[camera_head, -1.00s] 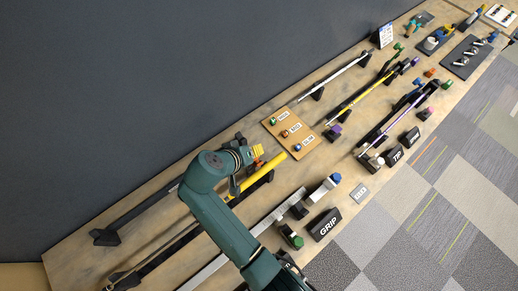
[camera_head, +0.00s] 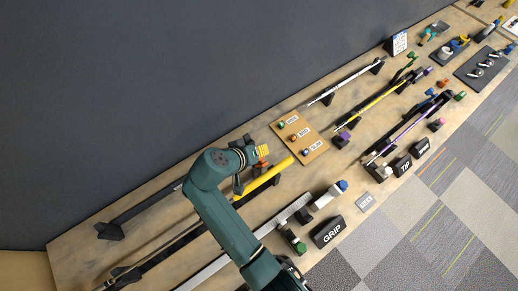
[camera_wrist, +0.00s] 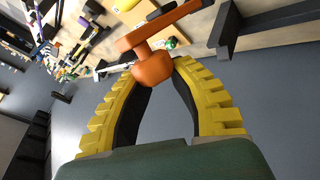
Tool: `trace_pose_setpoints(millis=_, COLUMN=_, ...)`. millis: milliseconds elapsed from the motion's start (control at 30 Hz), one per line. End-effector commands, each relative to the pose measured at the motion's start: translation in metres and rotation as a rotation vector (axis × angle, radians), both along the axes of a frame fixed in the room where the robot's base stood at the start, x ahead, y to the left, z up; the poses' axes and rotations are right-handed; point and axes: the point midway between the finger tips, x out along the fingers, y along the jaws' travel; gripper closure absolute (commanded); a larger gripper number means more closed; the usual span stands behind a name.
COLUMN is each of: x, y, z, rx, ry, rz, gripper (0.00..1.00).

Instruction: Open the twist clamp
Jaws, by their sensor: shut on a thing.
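The orange twist clamp (camera_wrist: 152,66) is large in the wrist view, a rounded knob with a flat bar above it. My gripper (camera_wrist: 154,76) has yellow ribbed fingers with black inner pads, and its tips close on the sides of the rounded orange part. In the head view my gripper (camera_head: 262,150) is beyond the yellow tube, and an orange part of the clamp (camera_head: 262,166) shows just below the fingers. The fingers and my arm hide the rest of the clamp there, so how far it is turned cannot be told.
A yellow tube (camera_head: 264,180) lies close beside my gripper. A tan board (camera_head: 314,151) with labelled knobs is to its right. A black GRIP block (camera_head: 328,232) and a grey bar (camera_head: 285,213) are nearer the front. A dark wall (camera_head: 150,90) stands behind the bench.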

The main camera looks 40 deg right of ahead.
Motion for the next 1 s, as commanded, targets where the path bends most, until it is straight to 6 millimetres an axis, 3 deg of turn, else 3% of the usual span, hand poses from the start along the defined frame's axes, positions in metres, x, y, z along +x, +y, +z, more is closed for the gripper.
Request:
trace_pose_setpoints(millis=667, x=0.0019, y=0.0045, z=-0.0046, rx=0.011, ry=0.0, rz=0.01, gripper=1.0)
trace_pose_setpoints(millis=700, x=0.0019, y=0.0045, z=-0.0046, rx=0.011, ry=0.0, rz=0.01, gripper=0.73)
trace_pose_setpoints(millis=800, x=0.0015, y=0.0042, z=-0.0042, rx=0.01, ry=0.001, rz=0.008, gripper=0.54)
trace_pose_setpoints(millis=867, x=0.0013, y=0.0037, z=-0.0037, rx=0.009, ry=0.001, rz=0.007, gripper=0.42)
trace_pose_setpoints(millis=1000, x=0.0009, y=0.0026, z=-0.0029, rx=0.007, ry=0.001, rz=0.005, gripper=0.41)
